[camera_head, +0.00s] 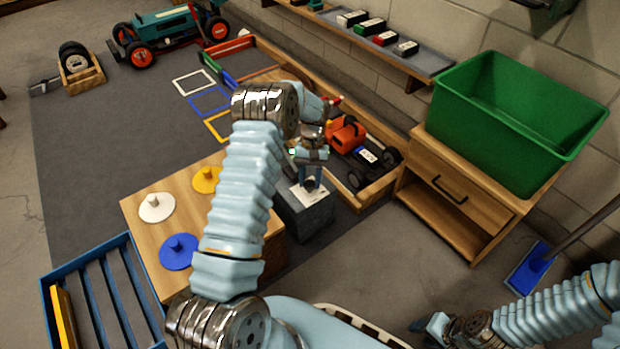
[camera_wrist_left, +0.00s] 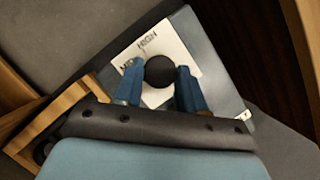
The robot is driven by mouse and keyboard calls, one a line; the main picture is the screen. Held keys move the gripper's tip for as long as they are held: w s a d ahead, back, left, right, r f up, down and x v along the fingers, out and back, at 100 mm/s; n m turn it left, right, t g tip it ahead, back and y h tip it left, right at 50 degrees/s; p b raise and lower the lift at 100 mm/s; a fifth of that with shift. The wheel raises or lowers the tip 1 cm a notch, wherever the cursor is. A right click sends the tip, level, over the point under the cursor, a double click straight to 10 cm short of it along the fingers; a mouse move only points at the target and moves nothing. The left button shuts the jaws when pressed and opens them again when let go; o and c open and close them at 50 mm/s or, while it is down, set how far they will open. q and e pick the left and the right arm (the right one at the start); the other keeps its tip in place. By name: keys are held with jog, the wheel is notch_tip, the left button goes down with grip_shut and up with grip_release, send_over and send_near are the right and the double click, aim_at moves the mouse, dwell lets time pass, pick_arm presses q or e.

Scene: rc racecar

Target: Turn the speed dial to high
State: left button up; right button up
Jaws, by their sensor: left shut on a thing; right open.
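The speed dial is a round black knob (camera_wrist_left: 159,71) on a white plate (camera_wrist_left: 183,52) marked HIGH and MED, seen in the left wrist view. The plate lies on top of a grey box (camera_head: 306,217) in the head view. My left gripper (camera_head: 311,182) points down over the box and is shut on the knob, with a blue finger on each side of it. The HIGH label is beyond the knob, MED to its left. Any pointer on the knob cannot be made out. My right gripper (camera_head: 430,326) is open and empty at the lower right.
A wooden block with white, yellow and blue knobbed discs (camera_head: 156,207) stands left of the box. An orange racecar (camera_head: 347,134) sits in a wooden-edged bay behind it. A cabinet (camera_head: 455,207) with a green bin (camera_head: 510,120) stands at right, near a blue broom (camera_head: 530,268).

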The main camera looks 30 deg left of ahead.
pick_arm(q)
jog(key=o, duration=1)
jog(key=shift+o, duration=0.2)
jog(key=p+v, duration=0.2)
jog(key=v, duration=1.1)
jog(key=shift+r, duration=0.35)
jog(key=shift+w, duration=0.15)
jog(key=s+d+f+m+t+h+p, duration=0.1)
jog(key=s+d+f+m+t+p, duration=0.1)
jog(key=s+d+f+p, duration=0.75)
jog(key=s+d+t+h, duration=0.1)
jog(key=s+d+t, duration=0.2)
jog(key=s+d, duration=1.1)
jog(key=s, duration=0.4)
jog(key=shift+m+p, duration=0.3)
jog(key=shift+p, duration=0.1)
